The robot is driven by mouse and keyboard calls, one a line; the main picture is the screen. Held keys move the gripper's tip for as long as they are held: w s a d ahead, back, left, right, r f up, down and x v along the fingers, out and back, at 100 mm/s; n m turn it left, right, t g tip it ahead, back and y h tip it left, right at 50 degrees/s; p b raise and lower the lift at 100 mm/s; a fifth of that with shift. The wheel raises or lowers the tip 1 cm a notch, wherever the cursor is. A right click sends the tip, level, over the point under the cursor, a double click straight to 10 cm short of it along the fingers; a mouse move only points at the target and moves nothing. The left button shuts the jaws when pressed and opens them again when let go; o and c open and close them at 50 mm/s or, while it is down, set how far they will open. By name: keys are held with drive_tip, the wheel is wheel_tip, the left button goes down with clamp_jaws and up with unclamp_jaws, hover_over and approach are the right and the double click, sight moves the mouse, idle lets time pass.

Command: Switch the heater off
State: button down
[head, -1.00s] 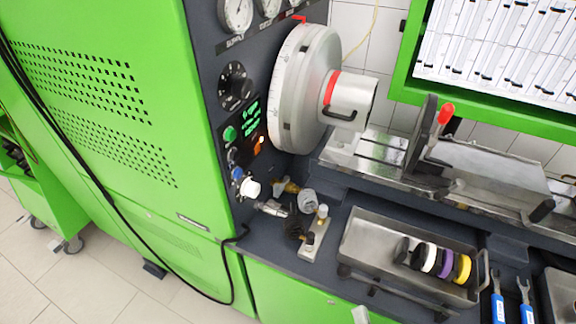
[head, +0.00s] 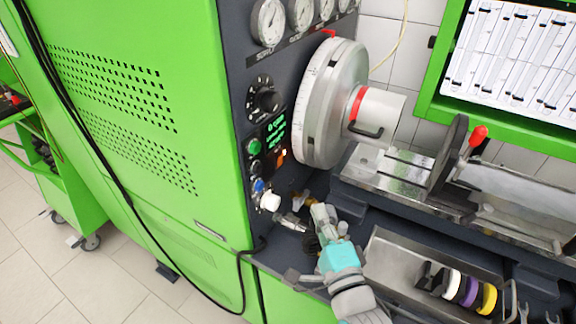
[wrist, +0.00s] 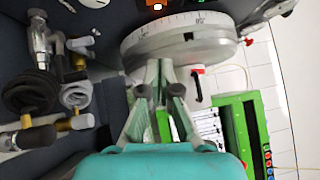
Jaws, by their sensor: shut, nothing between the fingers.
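The dark control panel (head: 240,72) on the green cabinet has a black dial (head: 265,101), a green display (head: 275,133), a green button (head: 254,147), a small orange-lit control (head: 280,157), a blue button (head: 258,185) and a white knob (head: 270,201). No heater label is legible, so I cannot tell which control is the heater's. In the wrist view an orange light (wrist: 157,6) shows at the top edge. My gripper (head: 321,211) is below and right of the panel, apart from its controls. Its fingers (wrist: 161,66) are shut and empty.
The large silver drum (head: 332,104) juts out right of the panel, above my gripper. Hoses and brass fittings (wrist: 72,123) lie left of my fingers in the wrist view. A metal tray (head: 392,262) with coloured rings is right of my arm. A clamp with red handle (head: 478,135) stands further right.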

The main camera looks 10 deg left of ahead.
sight(281, 160)
drive_tip(key=shift+w+a+r, duration=0.2)
drive_tip(key=shift+a+r, duration=0.05)
drive_tip(key=shift+s+a+r+x, duration=0.15)
drive_tip(key=shift+a+x, duration=0.3)
drive_tip(key=shift+x, duration=1.65)
drive_tip(key=shift+s+a+x, duration=0.25)
drive_tip(key=shift+a+x, duration=0.2)
drive_tip(key=shift+x, duration=1.7)
drive_tip(key=shift+s+a+r+x, duration=0.1)
drive_tip(key=shift+s+a+x, duration=0.25)
drive_tip(key=shift+x, duration=1.75)
drive_tip(key=shift+w+a, duration=0.15)
drive_tip(key=shift+w, duration=0.05)
